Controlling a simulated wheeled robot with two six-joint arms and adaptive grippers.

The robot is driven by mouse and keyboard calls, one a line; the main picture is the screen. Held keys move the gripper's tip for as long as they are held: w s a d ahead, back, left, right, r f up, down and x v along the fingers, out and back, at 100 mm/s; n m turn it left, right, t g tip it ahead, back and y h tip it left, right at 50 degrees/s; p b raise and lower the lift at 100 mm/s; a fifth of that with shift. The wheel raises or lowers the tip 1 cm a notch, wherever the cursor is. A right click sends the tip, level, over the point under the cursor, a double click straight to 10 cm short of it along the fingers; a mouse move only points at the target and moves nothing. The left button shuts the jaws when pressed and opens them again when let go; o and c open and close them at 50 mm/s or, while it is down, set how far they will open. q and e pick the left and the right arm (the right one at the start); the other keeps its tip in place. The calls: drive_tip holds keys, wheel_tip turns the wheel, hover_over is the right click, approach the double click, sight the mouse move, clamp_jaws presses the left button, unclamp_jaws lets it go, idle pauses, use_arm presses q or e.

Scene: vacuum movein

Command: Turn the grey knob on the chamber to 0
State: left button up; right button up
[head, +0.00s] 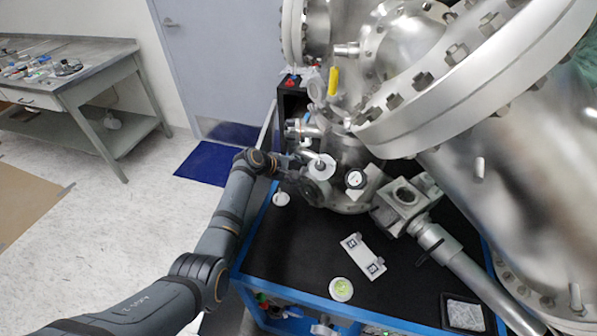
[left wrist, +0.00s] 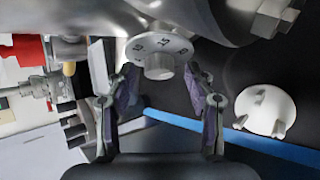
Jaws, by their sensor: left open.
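The grey knob (left wrist: 159,66) sits in the middle of a white dial (left wrist: 158,45) on the chamber (head: 345,185). In the left wrist view the dial shows markings that look like 10 and 15; no 0 can be read. In the head view a white dial (head: 322,167) shows on the chamber's near side, by my left gripper (head: 303,172). My left gripper's fingers also show in the left wrist view (left wrist: 163,83). They are open, one on each side of the knob. Whether they touch it cannot be told. My right gripper is not in view.
A black-topped cart with a blue edge (head: 252,283) stands under the chamber. A white pronged disc (left wrist: 265,110) lies right of the fingers in the left wrist view. A second round knob (head: 355,179) is close by. A workbench (head: 75,90) stands far left.

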use_arm(q)
drive_tip(key=c, duration=1.1)
drive_tip(key=shift+w+d+r+n+g+p, duration=0.1)
drive_tip(key=shift+r+n+g+p, duration=0.3)
drive_tip(key=shift+p, duration=0.7)
clamp_jaws()
drive_tip(key=shift+w+f+n+g+y, duration=0.1)
drive_tip(key=shift+n+g+y, duration=0.2)
drive_tip(key=shift+n, duration=0.1)
drive_tip(key=shift+f+n+g, duration=0.25)
drive_tip(key=shift+n+g, duration=0.25)
drive_tip(key=shift+n, duration=0.1)
drive_tip(key=o, duration=1.1)
unclamp_jaws()
